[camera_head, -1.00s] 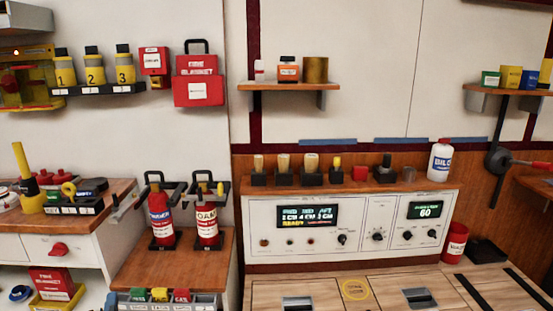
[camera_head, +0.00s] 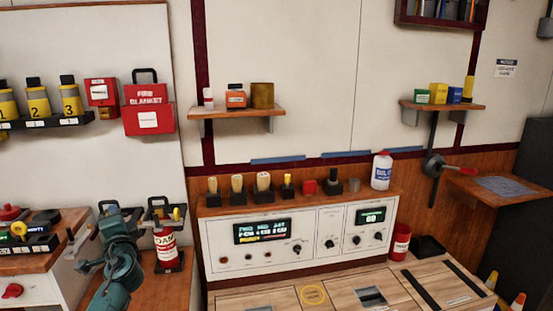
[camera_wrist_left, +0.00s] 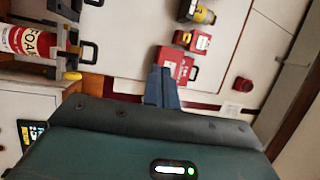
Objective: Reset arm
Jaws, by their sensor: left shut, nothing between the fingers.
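My left arm comes in low at the left of the head view. Its left gripper (camera_head: 84,267) is dark teal, points left and is empty. It hangs in front of the low wooden-topped cabinet, overlapping the spot left of the red FOAM extinguisher (camera_head: 166,248). In the left wrist view the closed grey-blue fingers (camera_wrist_left: 161,84) are together with nothing between them. The wrist view is turned sideways, with the FOAM extinguisher (camera_wrist_left: 28,41) at its left and the red fire blanket box (camera_wrist_left: 174,63) beyond the fingertips. My right gripper is not in view.
The white control panel (camera_head: 300,240) stands right of the arm, with a row of handled tools on its ledge. A wall shelf (camera_head: 235,112) is above it. The left counter (camera_head: 40,257) is close to the arm. Open air lies above the wooden desk (camera_head: 330,294).

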